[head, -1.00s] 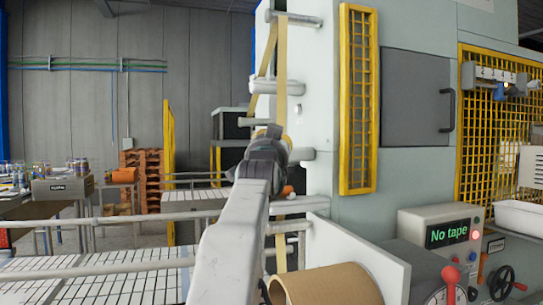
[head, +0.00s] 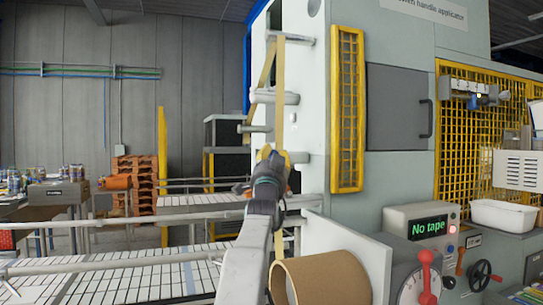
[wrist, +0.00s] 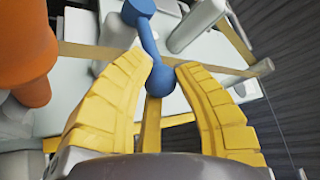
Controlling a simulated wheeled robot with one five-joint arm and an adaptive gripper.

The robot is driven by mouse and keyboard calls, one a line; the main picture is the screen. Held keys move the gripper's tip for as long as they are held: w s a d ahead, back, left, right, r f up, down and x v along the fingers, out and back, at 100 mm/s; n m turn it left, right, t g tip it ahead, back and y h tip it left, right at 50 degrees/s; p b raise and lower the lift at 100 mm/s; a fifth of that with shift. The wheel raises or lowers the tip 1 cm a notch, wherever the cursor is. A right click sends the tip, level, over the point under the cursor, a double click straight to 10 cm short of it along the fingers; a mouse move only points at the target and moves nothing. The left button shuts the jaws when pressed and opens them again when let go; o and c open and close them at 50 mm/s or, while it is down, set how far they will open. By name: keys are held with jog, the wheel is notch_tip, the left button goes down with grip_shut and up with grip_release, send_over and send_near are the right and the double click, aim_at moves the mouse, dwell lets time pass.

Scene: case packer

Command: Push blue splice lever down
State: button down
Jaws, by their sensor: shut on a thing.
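In the head view my gripper (head: 274,158) is at the tape rollers on the machine's left side. My gripper and wrist hide the lever there.
A tan tape strip (head: 278,100) runs down past white rollers (head: 275,97). An orange part (wrist: 25,55) is close left of the fingers in the wrist view. The panel (head: 428,225) reads "No tape".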

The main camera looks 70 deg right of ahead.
jog(key=shift+s, duration=0.1)
jog(key=c, duration=1.4)
grip_release()
jog(key=shift+o, duration=1.4)
jog(key=shift+s, duration=0.2)
jog(key=shift+o, duration=1.1)
jog(key=shift+w, duration=0.15)
jog(key=v, duration=1.2)
